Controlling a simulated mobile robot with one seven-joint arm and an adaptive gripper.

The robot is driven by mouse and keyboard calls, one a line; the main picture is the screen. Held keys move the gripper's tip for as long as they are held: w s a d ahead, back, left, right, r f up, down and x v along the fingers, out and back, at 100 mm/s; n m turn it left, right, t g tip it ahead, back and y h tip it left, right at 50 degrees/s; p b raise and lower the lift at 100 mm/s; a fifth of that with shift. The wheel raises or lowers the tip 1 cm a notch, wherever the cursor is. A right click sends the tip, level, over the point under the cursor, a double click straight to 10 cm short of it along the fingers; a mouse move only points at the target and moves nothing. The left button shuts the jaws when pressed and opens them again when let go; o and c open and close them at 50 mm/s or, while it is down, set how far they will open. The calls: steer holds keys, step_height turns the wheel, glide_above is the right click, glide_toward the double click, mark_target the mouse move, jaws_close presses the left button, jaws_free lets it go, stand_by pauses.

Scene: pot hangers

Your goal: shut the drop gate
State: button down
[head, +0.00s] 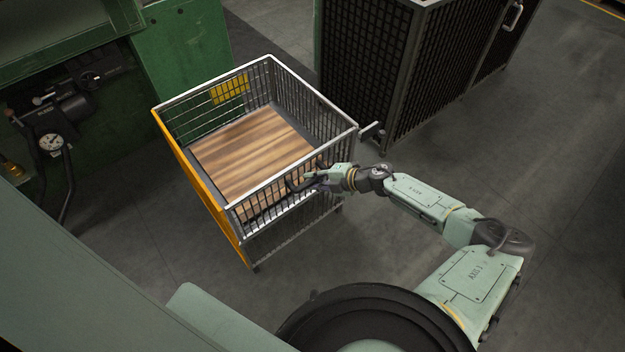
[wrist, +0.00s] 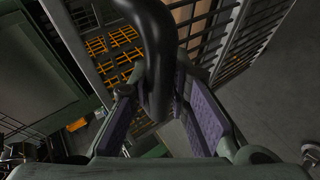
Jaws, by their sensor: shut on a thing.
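A wire cart (head: 268,58) with a wooden floor (head: 255,140) stands left of my arm in the head view. Its near side, which looks like the drop gate (head: 275,203), is a barred panel with a pale top rail. It looks close to upright; whether it is latched I cannot tell. My gripper (head: 298,184) is at this side, near the top rail. In the wrist view, a thick dark curved handle (wrist: 157,45) runs down between the purple-padded fingers of my gripper (wrist: 160,105). The gripper is shut on it.
The cart's left side has an orange panel (head: 203,190). A short bar (head: 371,131) juts out at its right corner. A dark mesh enclosure (head: 400,75) stands behind to the right. Green machinery (head: 185,50) is at the left. The floor at the right is clear.

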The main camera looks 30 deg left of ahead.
steer(key=shift+a+r, duration=0.2)
steer(key=shift+r, duration=0.1)
steer(key=c, duration=1.7)
jaws_free()
steer(key=shift+o, duration=1.1)
steer(key=shift+f, duration=0.1)
steer(key=shift+d, duration=0.1)
steer(key=v, duration=1.2)
steer(key=shift+f, duration=0.1)
